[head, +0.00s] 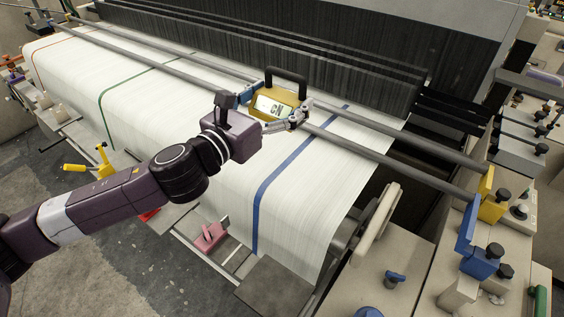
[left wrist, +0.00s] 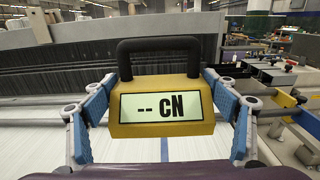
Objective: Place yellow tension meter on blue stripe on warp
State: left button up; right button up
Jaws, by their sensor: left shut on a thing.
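The yellow tension meter (head: 278,104) has a black handle and a pale display. In the left wrist view the tension meter (left wrist: 160,125) reads "-- cN" and sits between the blue finger pads. My left gripper (head: 272,112) is shut on it, above the white warp (head: 200,105) and close to the long metal bars. Whether the meter touches the warp or a bar, I cannot tell. The blue stripe (head: 283,172) runs down the warp to the right of the meter in the head view. My right gripper is not in view.
Two long metal bars (head: 390,160) cross over the warp. Dark rows of the loom (head: 300,50) stand behind. A green stripe (head: 112,92) and an orange stripe (head: 50,45) lie farther left. Machine housings with blue and yellow brackets (head: 487,195) stand at the right.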

pick_arm(q)
notch_tip(320, 180, down, 13)
jog(key=shift+f+b, duration=0.1)
jog(key=shift+b, duration=0.35)
notch_tip(320, 180, down, 3)
jog(key=shift+b, duration=0.35)
jog(key=shift+f, duration=0.4)
jog(key=shift+f, duration=0.1)
jog(key=o, duration=1.5)
jog(key=shift+f, duration=0.1)
jog(key=shift+a, duration=0.1)
